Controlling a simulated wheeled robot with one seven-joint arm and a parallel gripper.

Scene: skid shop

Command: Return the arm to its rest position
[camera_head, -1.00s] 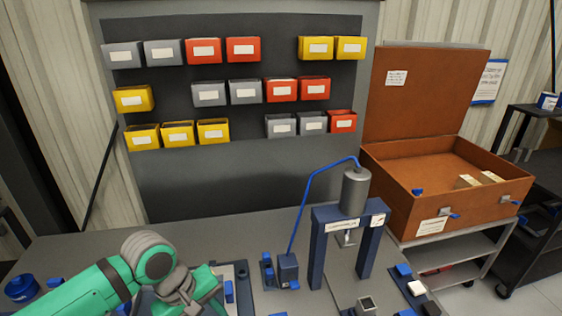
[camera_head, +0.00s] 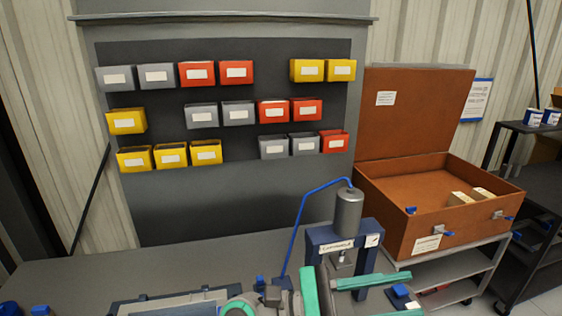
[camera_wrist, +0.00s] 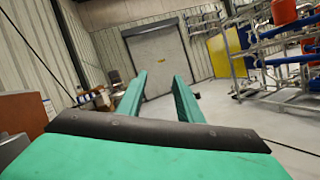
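My gripper shows in the wrist view (camera_wrist: 160,80) with its two green fingers apart and nothing between them. In the head view my gripper (camera_head: 395,297) is at the bottom edge, pointing right, in front of the blue press (camera_head: 327,241). My arm's lower part is cut off by the frame. The wrist camera looks across the room toward a grey roller door (camera_wrist: 162,58).
A grey workbench (camera_head: 190,270) carries the press and a dark tray-like fixture (camera_head: 135,309). An open brown case (camera_head: 400,222) stands on a cart at right. Several bins hang on the back panel (camera_head: 200,215). A rack (camera_wrist: 265,60) stands far right in the wrist view.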

